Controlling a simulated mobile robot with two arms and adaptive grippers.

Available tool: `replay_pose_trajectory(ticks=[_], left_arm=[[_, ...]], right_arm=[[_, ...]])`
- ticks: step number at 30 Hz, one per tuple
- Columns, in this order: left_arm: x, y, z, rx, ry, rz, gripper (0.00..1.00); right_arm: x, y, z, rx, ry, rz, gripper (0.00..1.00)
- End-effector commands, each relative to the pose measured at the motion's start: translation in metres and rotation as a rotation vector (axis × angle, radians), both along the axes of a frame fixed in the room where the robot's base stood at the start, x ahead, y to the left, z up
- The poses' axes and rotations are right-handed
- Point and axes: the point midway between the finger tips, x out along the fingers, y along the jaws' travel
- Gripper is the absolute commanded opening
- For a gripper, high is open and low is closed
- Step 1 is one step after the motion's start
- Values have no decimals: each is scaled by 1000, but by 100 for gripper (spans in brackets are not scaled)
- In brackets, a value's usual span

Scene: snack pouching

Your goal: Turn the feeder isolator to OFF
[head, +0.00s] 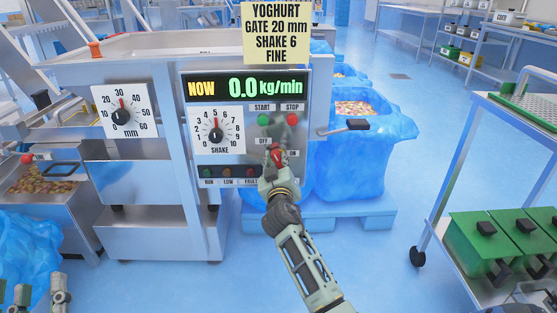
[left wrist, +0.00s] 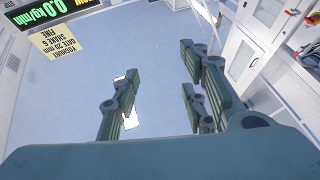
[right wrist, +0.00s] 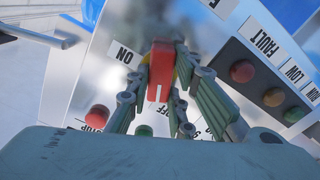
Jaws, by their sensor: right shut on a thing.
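The feeder isolator (head: 277,153) is a red handle on the grey control panel, below the green START and red STOP buttons. An OFF label sits at its upper left and an ON label at its right. My right gripper (head: 276,168) is shut on the handle. The right wrist view shows the red handle (right wrist: 160,62) between its fingers, near the ON label (right wrist: 124,55). My left gripper (left wrist: 162,75) is open and empty, low at the left of the head view, away from the panel.
The display (head: 246,87) reads NOW 0.0 kg/min. A SHAKE dial (head: 216,135) is left of the isolator, with RUN, LOW and FAULT lamps below. A blue-lined bin (head: 350,150) stands close on the right. A trolley with green boxes (head: 480,245) is at the far right.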

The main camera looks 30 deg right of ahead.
Motion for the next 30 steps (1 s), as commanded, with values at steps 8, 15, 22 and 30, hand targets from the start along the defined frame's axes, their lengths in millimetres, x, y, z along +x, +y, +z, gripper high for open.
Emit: replay_pose_trajectory(ticks=[8,15,22,30], left_arm=[[11,1,-25,39,137,8,40],[13,1,-34,50,179,10,40],[14,1,-36,51,185,11,40],[14,1,-36,51,184,11,40]], right_arm=[[0,0,-1,-111,73,-1,0],[0,0,-2,-148,94,0,0],[0,0,-2,-154,98,0,0],[0,0,-2,-154,97,0,28]])
